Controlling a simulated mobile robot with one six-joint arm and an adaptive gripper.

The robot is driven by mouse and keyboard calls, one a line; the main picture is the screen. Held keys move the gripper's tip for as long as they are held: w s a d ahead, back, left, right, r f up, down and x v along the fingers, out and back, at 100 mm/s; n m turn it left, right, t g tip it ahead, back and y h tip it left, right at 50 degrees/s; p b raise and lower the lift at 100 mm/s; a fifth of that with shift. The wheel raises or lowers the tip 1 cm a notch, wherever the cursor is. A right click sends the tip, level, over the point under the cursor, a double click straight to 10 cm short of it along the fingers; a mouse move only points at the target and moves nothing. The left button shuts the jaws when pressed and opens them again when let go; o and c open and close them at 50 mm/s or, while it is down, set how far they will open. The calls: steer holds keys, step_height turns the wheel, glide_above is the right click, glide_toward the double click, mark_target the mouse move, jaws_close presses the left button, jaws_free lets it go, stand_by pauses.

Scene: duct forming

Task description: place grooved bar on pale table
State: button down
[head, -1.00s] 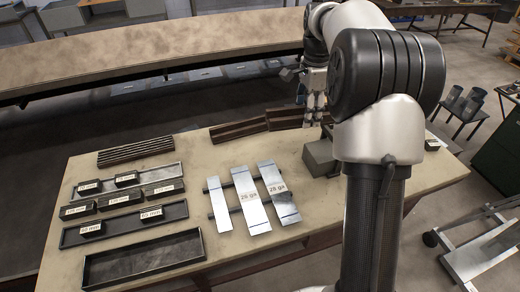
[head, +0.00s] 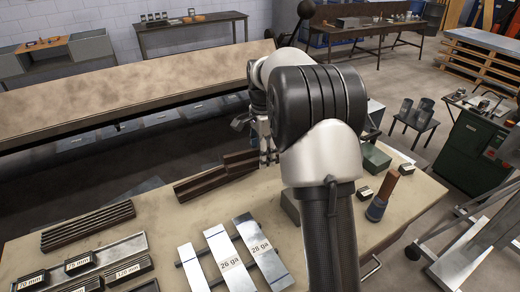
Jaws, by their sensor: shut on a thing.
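Two dark brown grooved bars lie end to end, at a slant, at the back of the near pale-topped table (head: 160,212). The left grooved bar (head: 203,182) is nearer me. The right grooved bar (head: 238,160) reaches to my gripper (head: 266,152). My gripper points down with its fingers close together, shut at the right end of that bar. My arm hides part of the grip, and I cannot tell whether the bar is clear of the tabletop. A long table (head: 150,82) with a pale tan top stands empty behind.
A dark ribbed stack (head: 88,226), trays with labelled blocks (head: 105,262) and metal sheets (head: 232,258) cover the near table's left and front. A green block (head: 375,160) and a brown-handled tool (head: 384,193) stand at the right. A gap separates the two tables.

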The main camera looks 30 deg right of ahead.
mark_target(262, 192)
steer(key=shift+w+f+b, duration=0.15)
steer(key=shift+f+b, duration=0.15)
steer(key=shift+f, duration=3.05)
steer(key=shift+w+f+b, duration=0.1)
steer(key=shift+f+b, duration=0.15)
steer(key=shift+f, duration=3.1)
steer(key=shift+f, duration=0.15)
steer(key=c, duration=0.8)
jaws_free()
steer(key=shift+s+f, duration=0.15)
steer(key=shift+s, duration=0.05)
steer(key=shift+o, duration=0.2)
